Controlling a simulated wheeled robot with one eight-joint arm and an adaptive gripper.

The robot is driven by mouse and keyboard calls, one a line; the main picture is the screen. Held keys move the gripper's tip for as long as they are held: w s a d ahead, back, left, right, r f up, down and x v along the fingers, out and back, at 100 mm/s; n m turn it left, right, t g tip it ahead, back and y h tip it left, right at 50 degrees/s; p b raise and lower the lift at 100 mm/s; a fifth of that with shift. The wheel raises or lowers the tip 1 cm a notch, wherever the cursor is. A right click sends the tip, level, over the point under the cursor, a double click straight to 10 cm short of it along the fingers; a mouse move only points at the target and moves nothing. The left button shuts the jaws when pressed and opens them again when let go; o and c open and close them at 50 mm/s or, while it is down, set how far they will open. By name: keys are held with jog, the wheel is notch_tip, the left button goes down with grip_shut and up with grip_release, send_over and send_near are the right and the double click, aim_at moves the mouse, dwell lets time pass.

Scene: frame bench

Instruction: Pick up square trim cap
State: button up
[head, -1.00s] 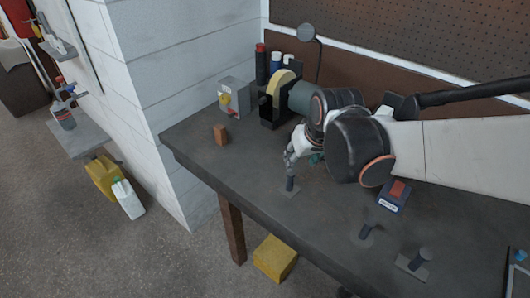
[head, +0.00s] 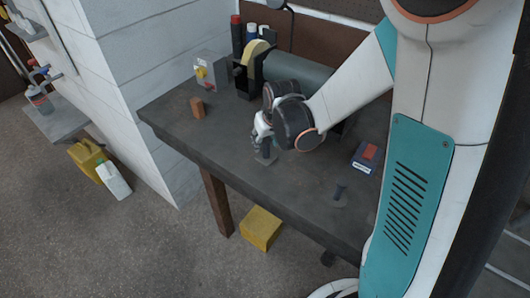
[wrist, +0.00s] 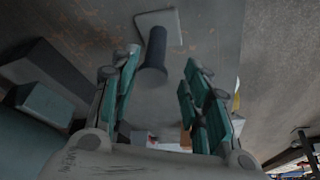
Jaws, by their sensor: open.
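A trim cap with a pale square plate (wrist: 172,20) and a dark round post (wrist: 155,52) is in the wrist view. In the head view, its plate (head: 266,159) lies flat on the grey bench and its post is partly hidden by my gripper (head: 264,138). My gripper (wrist: 160,62) is open, with one finger on each side of the post as seen from the wrist. Nothing is held. I cannot tell how far the post reaches between the fingertips.
The bench front is clear.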

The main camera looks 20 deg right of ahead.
aim_at(264, 145)
jog(key=x, duration=0.1)
jog(key=b+x, duration=0.1)
jog(key=x, duration=0.3)
jog(key=shift+w+d+b, duration=0.35)
jog(key=shift+w+b, duration=0.05)
jog(key=shift+w+f, duration=0.15)
jog(key=shift+f, duration=0.4)
jog(key=shift+c, duration=0.6)
grip_shut()
